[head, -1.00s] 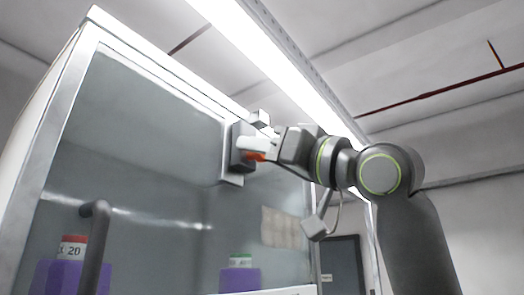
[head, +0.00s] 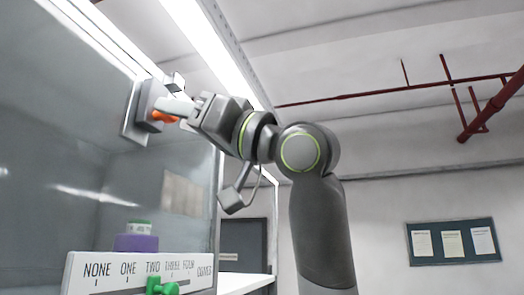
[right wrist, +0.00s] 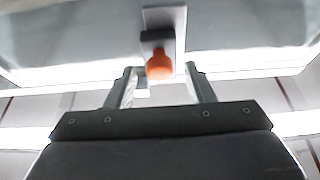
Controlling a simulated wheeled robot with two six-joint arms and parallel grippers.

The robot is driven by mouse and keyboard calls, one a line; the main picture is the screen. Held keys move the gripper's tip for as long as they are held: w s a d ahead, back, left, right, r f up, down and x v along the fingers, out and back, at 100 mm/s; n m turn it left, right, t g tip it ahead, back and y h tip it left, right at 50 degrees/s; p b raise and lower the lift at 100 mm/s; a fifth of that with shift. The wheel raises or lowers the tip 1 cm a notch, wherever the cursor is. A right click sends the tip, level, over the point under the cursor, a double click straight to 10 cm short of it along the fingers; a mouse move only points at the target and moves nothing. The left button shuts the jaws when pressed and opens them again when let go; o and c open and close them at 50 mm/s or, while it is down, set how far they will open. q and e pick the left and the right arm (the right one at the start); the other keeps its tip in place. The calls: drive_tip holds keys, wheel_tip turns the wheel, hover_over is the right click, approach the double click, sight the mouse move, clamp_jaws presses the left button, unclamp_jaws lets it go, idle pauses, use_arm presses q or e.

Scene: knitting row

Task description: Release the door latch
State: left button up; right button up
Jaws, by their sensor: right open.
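The door latch (head: 149,103) is a grey block on a pale plate at the upper part of the glass-fronted cabinet door (head: 60,130). Its orange lever (head: 164,117) sticks out from the block. In the right wrist view the orange lever (right wrist: 160,66) shows rounded end on, with the dark block and plate behind it. My right gripper (head: 176,103) is open at the latch. In the wrist view its fingers (right wrist: 163,88) stand either side of the lever line, with a gap on both sides. I cannot tell whether a finger touches the lever. My left gripper is out of view.
Below is a white panel (head: 130,268) lettered NONE, ONE, TWO and so on, with a green slider (head: 160,286). A purple block with a green-labelled spool (head: 137,241) sits behind the glass. A notice board (head: 452,241) hangs on the far wall.

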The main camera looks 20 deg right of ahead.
drive_tip(key=b+v, duration=0.6)
drive_tip(key=v, duration=0.8)
drive_tip(key=shift+d+b, duration=0.2)
drive_tip(key=shift+b, duration=0.2)
drive_tip(key=shift+f, duration=0.1)
